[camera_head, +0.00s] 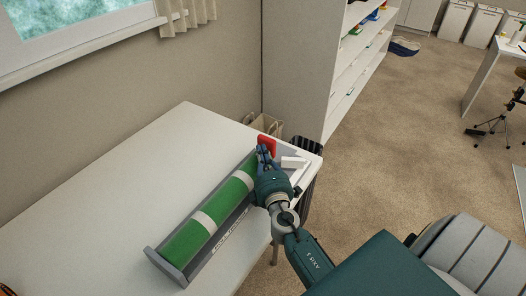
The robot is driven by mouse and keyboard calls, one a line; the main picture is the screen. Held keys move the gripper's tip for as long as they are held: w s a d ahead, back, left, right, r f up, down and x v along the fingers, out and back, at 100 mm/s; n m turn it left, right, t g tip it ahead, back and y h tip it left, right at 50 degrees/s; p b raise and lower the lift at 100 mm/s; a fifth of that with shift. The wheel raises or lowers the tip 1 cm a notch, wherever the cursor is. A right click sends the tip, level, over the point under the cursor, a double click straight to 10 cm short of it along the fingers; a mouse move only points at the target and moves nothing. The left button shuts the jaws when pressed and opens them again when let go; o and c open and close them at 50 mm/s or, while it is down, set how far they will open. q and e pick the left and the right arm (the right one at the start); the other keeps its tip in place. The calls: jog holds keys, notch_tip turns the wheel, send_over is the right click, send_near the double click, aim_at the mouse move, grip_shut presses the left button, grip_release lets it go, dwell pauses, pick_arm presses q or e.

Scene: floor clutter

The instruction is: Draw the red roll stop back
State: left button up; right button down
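The red roll stop (268,142) stands upright at the far end of a grey tray (152,258) on the white table. A long green roll (193,238) with pale bands lies in the tray. My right gripper (263,154) is at the far end of the roll, right against or just in front of the red stop. Its fingers are small and overlap the stop's lower part, so I cannot tell whether they grip it. My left gripper is not in view.
A small white block (293,162) lies beside my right gripper near the table corner. The white table (110,190) is clear left of the tray. A white shelf unit (305,65) and a beige bag (266,124) stand behind the table.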

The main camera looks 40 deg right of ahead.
aim_at(276, 146)
jog(key=shift+d, duration=0.15)
jog(key=d, duration=0.2)
jog(key=w+d, duration=0.1)
jog(key=d, duration=0.1)
jog(key=w+d+b, duration=0.1)
jog(key=d, duration=0.1)
jog(key=shift+w, duration=0.2)
jog(key=shift+w+d, duration=0.2)
jog(key=shift+d, duration=0.15)
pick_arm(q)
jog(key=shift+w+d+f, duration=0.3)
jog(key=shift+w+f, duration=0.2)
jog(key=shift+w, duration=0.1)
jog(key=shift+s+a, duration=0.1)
pick_arm(e)
jog(key=shift+a, duration=0.1)
